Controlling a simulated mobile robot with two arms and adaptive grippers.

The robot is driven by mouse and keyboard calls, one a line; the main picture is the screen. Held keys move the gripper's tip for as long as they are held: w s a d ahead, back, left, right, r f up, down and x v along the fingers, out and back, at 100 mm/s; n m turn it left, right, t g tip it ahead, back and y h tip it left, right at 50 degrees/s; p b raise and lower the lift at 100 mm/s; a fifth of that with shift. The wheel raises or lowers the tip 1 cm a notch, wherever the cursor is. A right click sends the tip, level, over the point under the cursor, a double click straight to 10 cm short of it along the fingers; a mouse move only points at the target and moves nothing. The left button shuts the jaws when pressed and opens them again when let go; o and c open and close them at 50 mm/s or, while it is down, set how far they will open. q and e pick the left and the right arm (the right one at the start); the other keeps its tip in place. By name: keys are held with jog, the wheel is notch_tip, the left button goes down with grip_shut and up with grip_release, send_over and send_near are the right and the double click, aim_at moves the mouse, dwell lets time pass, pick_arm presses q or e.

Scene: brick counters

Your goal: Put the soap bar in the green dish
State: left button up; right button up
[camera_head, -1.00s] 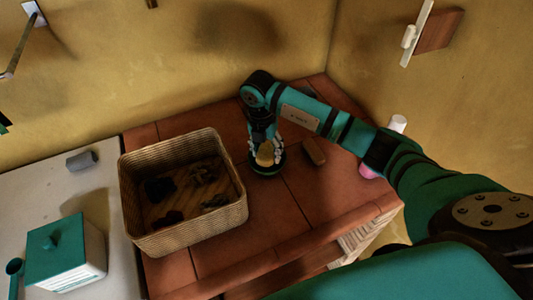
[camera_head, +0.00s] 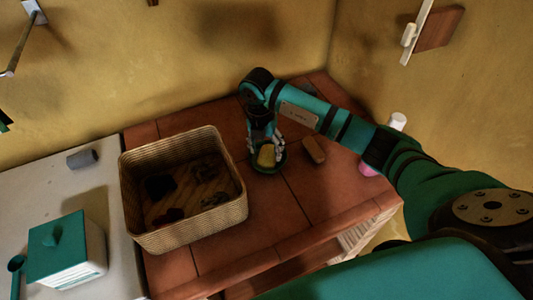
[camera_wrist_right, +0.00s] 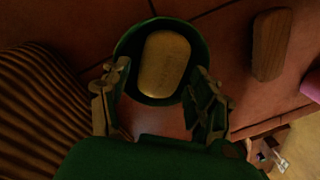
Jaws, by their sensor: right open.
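The yellow soap bar (camera_head: 266,155) lies in the round green dish (camera_head: 270,170) on the brick counter. In the right wrist view the soap bar (camera_wrist_right: 164,63) sits inside the rim of the green dish (camera_wrist_right: 127,45), and the whole bar shows. My right gripper (camera_head: 266,145) is just above the dish. In the right wrist view my right gripper (camera_wrist_right: 160,85) is open, its fingers apart on either side of the dish's near part and clear of the soap. My left gripper is in neither view.
A wicker basket (camera_head: 190,236) with dark items inside stands left of the dish. A brown block (camera_head: 314,150) lies just right of it. A white and green box (camera_head: 68,250) and a grey cylinder (camera_head: 82,159) are on the pale counter at left. The counter's front is clear.

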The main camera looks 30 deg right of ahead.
aim_at(263, 153)
notch_tip(263, 153, up, 9)
jog(key=b, duration=0.2)
jog(key=shift+w+a+r, duration=0.2)
jog(key=shift+w+a, duration=0.1)
jog(key=shift+a, duration=0.05)
